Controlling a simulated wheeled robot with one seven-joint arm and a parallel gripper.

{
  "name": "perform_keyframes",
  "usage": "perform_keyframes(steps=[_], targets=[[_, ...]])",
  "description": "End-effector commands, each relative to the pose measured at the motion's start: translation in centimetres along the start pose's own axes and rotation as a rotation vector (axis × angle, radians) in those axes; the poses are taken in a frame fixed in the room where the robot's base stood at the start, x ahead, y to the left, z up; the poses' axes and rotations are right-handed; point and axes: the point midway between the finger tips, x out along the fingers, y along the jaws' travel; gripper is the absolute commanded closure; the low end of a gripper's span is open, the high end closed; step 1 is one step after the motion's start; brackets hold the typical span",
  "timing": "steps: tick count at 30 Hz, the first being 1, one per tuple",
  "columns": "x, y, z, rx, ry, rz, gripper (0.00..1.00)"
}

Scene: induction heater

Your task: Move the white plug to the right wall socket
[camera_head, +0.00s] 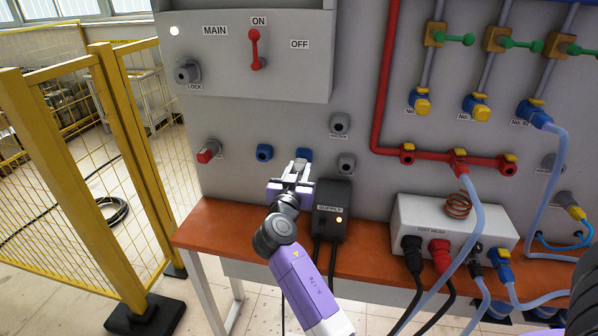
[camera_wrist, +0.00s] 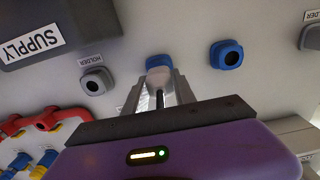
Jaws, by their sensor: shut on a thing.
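My gripper (camera_head: 297,174) is in front of the right blue wall socket (camera_head: 304,154), pointing at the wall. In the wrist view my gripper (camera_wrist: 160,88) is shut on the white plug (camera_wrist: 158,76), which shows pale between the two grey fingers. The plug is lined up with the right blue socket (camera_wrist: 158,61) and overlaps it in that view. I cannot tell how deep it sits. A dark cord runs back from the plug between the fingers. The left blue socket (camera_head: 264,152) is empty, and its open hole shows in the wrist view (camera_wrist: 229,55).
The black supply box (camera_head: 332,206) stands close right of my gripper. Grey holders (camera_head: 346,163) are on the wall to the right. The orange bench (camera_head: 225,228) lies below. A red knob (camera_head: 207,151) is at left, and a yellow fence (camera_head: 130,150) stands beyond.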

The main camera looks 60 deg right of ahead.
Motion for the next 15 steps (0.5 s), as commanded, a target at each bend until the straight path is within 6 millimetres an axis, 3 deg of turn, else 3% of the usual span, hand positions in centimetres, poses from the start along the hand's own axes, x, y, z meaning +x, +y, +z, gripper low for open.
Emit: perform_keyframes(steps=[15], targets=[[0.71, -0.03, 0.02, 0.001, 0.000, 0.000, 1.00]])
